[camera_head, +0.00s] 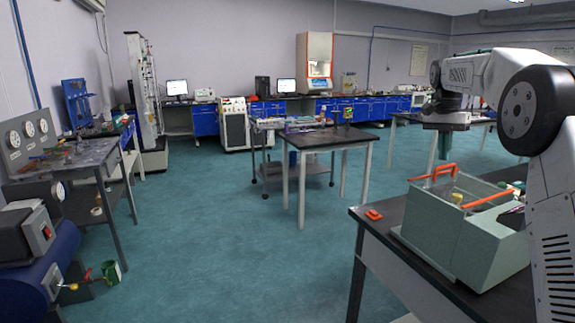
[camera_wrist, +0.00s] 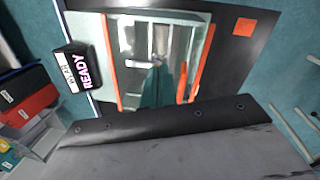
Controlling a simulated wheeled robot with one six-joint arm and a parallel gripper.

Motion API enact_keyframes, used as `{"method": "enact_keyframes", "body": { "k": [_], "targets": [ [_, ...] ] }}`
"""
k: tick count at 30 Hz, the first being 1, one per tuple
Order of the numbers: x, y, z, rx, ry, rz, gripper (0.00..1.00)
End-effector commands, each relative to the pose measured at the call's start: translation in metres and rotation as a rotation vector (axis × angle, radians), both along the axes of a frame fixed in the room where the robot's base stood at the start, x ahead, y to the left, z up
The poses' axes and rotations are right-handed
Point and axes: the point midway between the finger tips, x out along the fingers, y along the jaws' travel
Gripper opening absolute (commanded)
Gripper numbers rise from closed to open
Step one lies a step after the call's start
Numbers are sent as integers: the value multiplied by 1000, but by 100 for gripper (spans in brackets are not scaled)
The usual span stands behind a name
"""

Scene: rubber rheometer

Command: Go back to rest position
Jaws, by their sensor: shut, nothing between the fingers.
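My gripper (camera_head: 443,157) hangs pointing down from my arm at the right of the head view, shut and empty. It is above the grey-green bench box (camera_head: 458,238) and looks clear of it. In the wrist view the shut fingers (camera_wrist: 156,64) point into the picture over the box's open-looking, partly clear top. The box also shows there, with an orange bar (camera_wrist: 186,82) over its interior. The inside of the box is hard to make out.
The box stands on a dark-topped bench (camera_head: 378,235), with a small orange item (camera_head: 373,214) beside it. A display reading READY (camera_wrist: 80,68) sits left in the wrist view. A dark table (camera_head: 325,137) stands mid-room. Open floor (camera_head: 220,230) lies left of the bench.

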Motion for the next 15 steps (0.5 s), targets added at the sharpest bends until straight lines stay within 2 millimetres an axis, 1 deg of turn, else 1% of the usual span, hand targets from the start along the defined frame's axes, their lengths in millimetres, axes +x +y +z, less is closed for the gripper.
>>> {"method": "enact_keyframes", "body": {
  "k": [5, 8, 11, 12, 14, 15],
  "targets": [
    [-29, 17, -7, 26, 11, 122, 0],
    [-53, 31, -8, 42, 13, 203, 0],
    [-87, 47, -8, 59, 9, 294, 0],
    [-104, 55, -8, 67, 6, 336, 0],
    [-132, 68, -9, 77, -1, 400, 0],
    [-151, 75, -10, 83, -5, 441, 0]
  ]
}}
